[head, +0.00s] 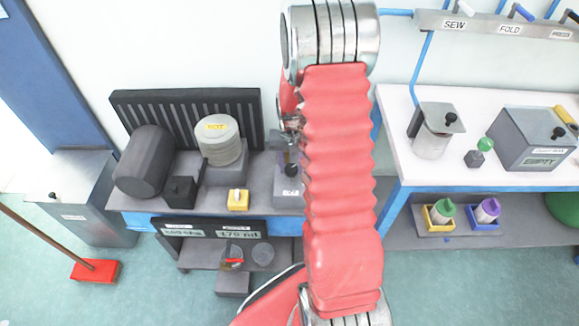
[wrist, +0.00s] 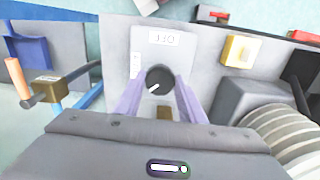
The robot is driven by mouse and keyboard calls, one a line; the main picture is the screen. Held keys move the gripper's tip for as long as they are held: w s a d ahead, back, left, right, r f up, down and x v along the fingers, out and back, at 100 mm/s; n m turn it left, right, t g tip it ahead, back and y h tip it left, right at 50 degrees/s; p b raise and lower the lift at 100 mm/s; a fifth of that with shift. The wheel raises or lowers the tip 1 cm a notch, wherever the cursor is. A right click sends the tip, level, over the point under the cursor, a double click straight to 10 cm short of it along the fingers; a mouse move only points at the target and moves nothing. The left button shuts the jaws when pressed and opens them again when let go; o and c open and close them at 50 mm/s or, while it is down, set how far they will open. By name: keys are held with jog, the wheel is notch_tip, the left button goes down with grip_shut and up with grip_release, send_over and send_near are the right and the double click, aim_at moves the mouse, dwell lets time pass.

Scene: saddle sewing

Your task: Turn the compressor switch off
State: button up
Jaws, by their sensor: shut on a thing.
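In the wrist view a black round knob (wrist: 160,75) sits on a grey switch panel (wrist: 142,62). A white mark on the knob points to the lower left. A white label (wrist: 164,38) above it shows upside down and appears to read OFF. The two purple fingers of my gripper (wrist: 159,84) stand on both sides of the knob and are shut on it. In the head view the grey switch box (head: 291,190) is partly hidden behind my red arm, and the grip itself is hard to see there.
A yellow block (head: 238,200) and a ribbed cylinder with a yellow label (head: 219,141) stand left of the switch box. A dark cylinder (head: 145,162) is farther left. A white bench (head: 405,150) is on the right. A red-headed broom (head: 95,271) rests on the floor.

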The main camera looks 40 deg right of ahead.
jog(key=n, duration=0.4)
jog(key=shift+w+d+r+n, duration=0.1)
jog(key=shift+w+r+n, duration=0.1)
jog(key=shift+w+n, duration=0.15)
jog(key=n, duration=0.4)
jog(key=shift+n, duration=0.25)
jog(key=o, duration=1)
jog(key=shift+s+f, duration=0.1)
jog(key=shift+s, duration=0.05)
jog(key=shift+o, duration=0.2)
